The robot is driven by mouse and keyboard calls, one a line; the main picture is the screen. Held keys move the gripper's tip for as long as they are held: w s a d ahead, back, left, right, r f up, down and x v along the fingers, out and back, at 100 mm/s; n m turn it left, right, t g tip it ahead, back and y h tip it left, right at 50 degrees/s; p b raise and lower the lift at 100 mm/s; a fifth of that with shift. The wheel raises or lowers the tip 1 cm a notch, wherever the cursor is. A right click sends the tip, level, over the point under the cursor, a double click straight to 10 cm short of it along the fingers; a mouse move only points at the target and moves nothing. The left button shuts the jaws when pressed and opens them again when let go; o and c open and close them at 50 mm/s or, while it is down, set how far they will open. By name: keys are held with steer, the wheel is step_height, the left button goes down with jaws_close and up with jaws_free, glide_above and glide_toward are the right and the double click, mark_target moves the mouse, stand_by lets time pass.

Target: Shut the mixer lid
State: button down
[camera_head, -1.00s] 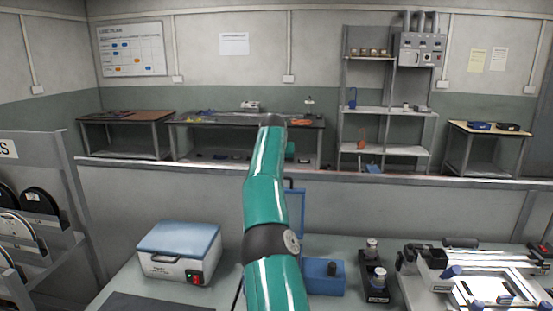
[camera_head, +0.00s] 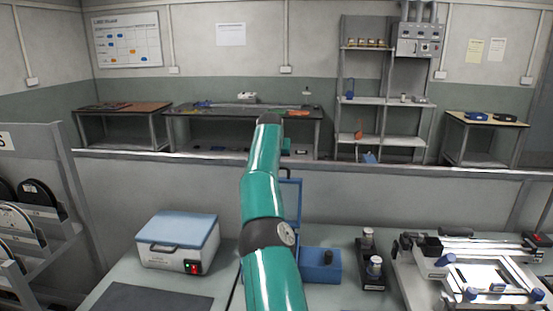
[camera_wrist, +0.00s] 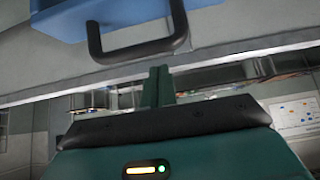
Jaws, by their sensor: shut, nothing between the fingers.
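The mixer appears to be the blue box (camera_head: 320,265) on the bench, just right of my arm. Its blue lid (camera_head: 292,205) stands open and upright, partly hidden behind my arm. In the wrist view, the blue lid (camera_wrist: 200,8) lies along the top edge, with its dark U-shaped handle (camera_wrist: 140,48) hanging into view. My gripper (camera_wrist: 158,75) is shut and empty. Its fingertips show just below the handle in that view, and I cannot tell whether they touch it. In the head view my gripper is hidden by the arm.
A white box with a closed blue lid (camera_head: 178,228) stands left of my arm. A black holder with small jars (camera_head: 373,280) is close right of the mixer, then a white-and-black apparatus (camera_head: 480,270). A spool rack (camera_head: 60,190) stands far left. A low wall (camera_head: 400,200) runs behind the bench.

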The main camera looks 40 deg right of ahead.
steer(key=shift+s+a+f, duration=0.1)
steer(key=shift+s+a, duration=0.9)
steer(key=shift+a, duration=0.1)
steer(key=shift+a, duration=0.1)
